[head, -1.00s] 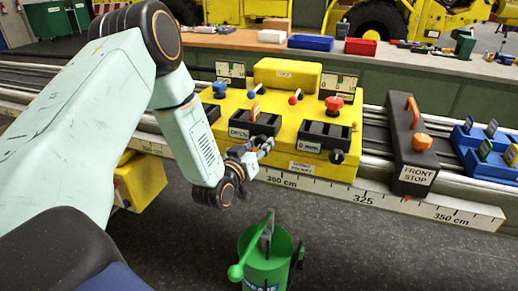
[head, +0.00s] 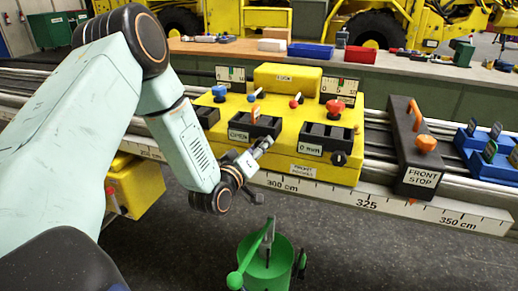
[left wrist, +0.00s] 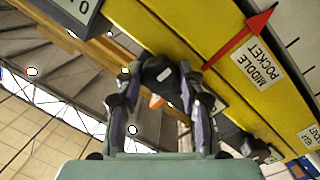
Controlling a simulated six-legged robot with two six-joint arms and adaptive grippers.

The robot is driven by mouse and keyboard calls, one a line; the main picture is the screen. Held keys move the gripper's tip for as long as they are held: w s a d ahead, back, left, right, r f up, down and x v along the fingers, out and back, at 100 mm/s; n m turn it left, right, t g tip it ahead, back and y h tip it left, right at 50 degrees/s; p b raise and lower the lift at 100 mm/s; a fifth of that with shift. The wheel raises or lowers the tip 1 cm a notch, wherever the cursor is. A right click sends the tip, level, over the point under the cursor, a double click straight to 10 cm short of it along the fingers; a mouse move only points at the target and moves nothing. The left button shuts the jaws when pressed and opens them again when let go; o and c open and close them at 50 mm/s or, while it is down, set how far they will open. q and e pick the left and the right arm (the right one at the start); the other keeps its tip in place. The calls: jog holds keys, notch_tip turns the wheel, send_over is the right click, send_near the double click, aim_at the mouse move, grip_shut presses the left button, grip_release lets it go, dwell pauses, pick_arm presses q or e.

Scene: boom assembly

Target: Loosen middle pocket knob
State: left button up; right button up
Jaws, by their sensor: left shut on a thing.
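The yellow boom fixture (head: 225,158) carries several black pockets on its front. The middle pocket (head: 262,127) has an orange-topped piece standing at it. Its label, "MIDDLE POCKET" (left wrist: 257,65), reads upside down in the left wrist view. My left gripper (head: 266,143) is at the front face just below this pocket. In the left wrist view its fingers (left wrist: 158,88) are shut around a black knob (left wrist: 160,72) with a white mark, the middle pocket knob. In the head view the gripper hides this knob. My right gripper is in neither current view.
The right pocket's dark knob (head: 338,158) sits right of my gripper. A black front stop (head: 412,155) with an orange knob stands further right on the rail. A green bin (head: 266,262) stands below. A workbench (head: 220,47) with trays lies behind.

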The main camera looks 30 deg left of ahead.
pick_arm(q)
jog(key=o, duration=1.2)
jog(key=shift+c, duration=0.2)
jog(key=s+d, duration=0.1)
jog(key=s, duration=1.1)
jog(key=shift+d, duration=0.15)
jog(key=shift+r, duration=0.1)
